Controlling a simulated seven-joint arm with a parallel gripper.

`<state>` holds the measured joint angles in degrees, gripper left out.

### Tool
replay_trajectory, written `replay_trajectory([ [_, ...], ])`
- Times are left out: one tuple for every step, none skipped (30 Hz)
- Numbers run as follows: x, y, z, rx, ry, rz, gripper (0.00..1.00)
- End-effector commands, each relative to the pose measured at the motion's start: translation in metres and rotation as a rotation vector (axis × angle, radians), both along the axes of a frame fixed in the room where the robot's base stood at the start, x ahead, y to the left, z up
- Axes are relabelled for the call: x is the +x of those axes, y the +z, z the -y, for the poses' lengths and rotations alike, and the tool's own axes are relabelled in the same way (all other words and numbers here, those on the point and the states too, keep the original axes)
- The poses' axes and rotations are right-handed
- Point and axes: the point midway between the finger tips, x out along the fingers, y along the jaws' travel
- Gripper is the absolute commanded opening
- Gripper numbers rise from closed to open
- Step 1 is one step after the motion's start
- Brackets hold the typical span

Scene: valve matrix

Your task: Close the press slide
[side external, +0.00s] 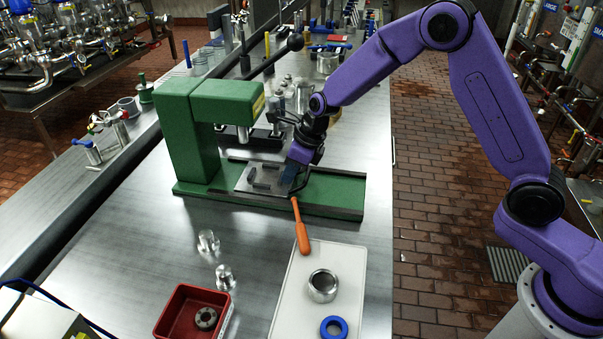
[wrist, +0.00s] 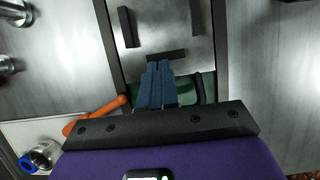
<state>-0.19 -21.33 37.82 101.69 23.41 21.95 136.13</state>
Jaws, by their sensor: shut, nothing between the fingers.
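The green press (side external: 205,130) stands on the metal bench with its long green base running to the right. The press slide (side external: 262,180), a flat grey metal plate with dark bars on it, sits on the base rails, partly out to the right of the press head. The plate (wrist: 175,30) also shows in the wrist view, at the top. My gripper (side external: 293,180) is at the right end of the plate, low over the base. In the wrist view its blue fingers (wrist: 157,68) are together with nothing between them, close to the plate's near edge; whether they touch it I cannot tell.
An orange-handled tool (side external: 301,228) lies close to the front of the base, by a white tray (side external: 290,300) with a metal ring (side external: 322,286) and a blue ring (side external: 333,327). A red bin (side external: 180,309) and metal fittings (side external: 224,277) stand at the front left.

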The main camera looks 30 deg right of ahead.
Motion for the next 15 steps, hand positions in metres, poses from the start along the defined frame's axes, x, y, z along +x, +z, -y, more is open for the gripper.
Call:
replay_trajectory([
  [0.0011,-0.0004,-0.0021,-0.001,0.002,0.0,0.0],
  [0.0015,-0.0002,-0.0026,-0.001,0.002,0.001,0.0],
  [0.0017,-0.0003,-0.0027,0.0,0.001,0.0,0.0],
  [0.0017,-0.0002,-0.0027,0.0,0.001,0.0,0.0],
  [0.0016,-0.0002,-0.0026,-0.001,0.001,0.0,0.0],
  [0.0016,-0.0002,-0.0025,-0.001,0.001,0.0,0.0],
  [0.0016,-0.0002,-0.0025,-0.001,0.001,0.0,0.0],
  [0.0015,-0.0003,-0.0025,-0.001,0.001,0.0,0.0],
  [0.0014,-0.0003,-0.0024,-0.001,0.001,0.0,0.0],
  [0.0014,-0.0002,-0.0024,-0.001,0.001,0.0,0.0],
  [0.0014,-0.0002,-0.0024,-0.001,0.001,0.0,0.0],
  [0.0013,0.0001,-0.0023,-0.001,0.001,0.0,0.0],
  [0.0011,0.0007,-0.0021,-0.001,0.001,0.0,0.0],
  [0.0009,0.0016,-0.0018,0.0,0.001,0.0,0.0],
  [0.0005,0.0037,-0.0012,0.0,0.0,0.0,0.0],
])
